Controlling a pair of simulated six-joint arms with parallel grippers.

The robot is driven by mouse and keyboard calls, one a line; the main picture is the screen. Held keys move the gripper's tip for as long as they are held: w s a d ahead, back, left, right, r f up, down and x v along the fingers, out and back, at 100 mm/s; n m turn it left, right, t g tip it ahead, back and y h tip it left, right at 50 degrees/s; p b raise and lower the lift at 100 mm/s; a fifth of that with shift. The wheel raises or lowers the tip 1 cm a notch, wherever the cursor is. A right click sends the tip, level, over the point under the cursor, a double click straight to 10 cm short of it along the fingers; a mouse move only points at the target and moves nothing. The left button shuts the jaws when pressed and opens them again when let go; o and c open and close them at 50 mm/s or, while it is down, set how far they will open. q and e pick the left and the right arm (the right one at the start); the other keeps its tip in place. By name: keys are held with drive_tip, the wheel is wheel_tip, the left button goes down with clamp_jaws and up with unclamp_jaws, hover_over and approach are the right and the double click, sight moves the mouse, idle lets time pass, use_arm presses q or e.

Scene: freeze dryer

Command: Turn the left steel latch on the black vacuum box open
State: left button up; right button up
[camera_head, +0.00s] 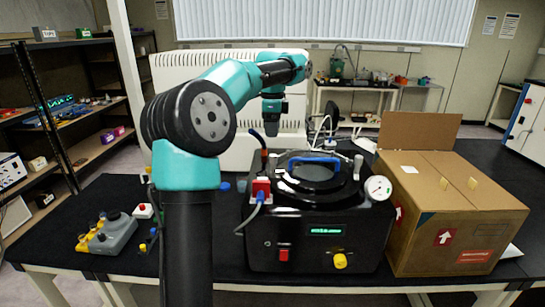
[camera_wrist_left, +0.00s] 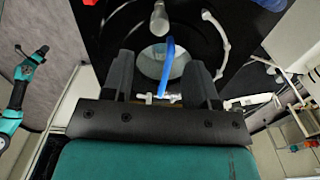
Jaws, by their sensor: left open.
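The black vacuum box (camera_head: 310,235) stands on the black bench in the head view. Its round black lid carries a blue handle (camera_head: 315,161). A steel upright piece (camera_head: 358,165) shows at the lid's right side; the left latch cannot be made out clearly there. My left gripper (camera_head: 272,130) points down behind the lid, left of its middle, open. In the left wrist view its spread fingers (camera_wrist_left: 163,72) frame the blue strip and a small steel crosspiece (camera_wrist_left: 158,97). A steel cylinder (camera_wrist_left: 158,20) shows above. I cannot tell which steel piece is the left latch. My right gripper is not visible.
A cardboard box (camera_head: 450,215) with a raised flap stands close on the box's right. A pressure gauge (camera_head: 378,188) and a red fitting with a grey hose (camera_head: 261,190) project from the box. A grey device (camera_head: 113,235) sits at the bench's left.

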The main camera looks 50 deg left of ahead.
sight(272, 154)
use_arm(q)
wheel_tip(272, 154, down, 10)
drive_tip(key=shift+f, duration=0.1)
idle(0.4)
drive_tip(key=c, duration=0.9)
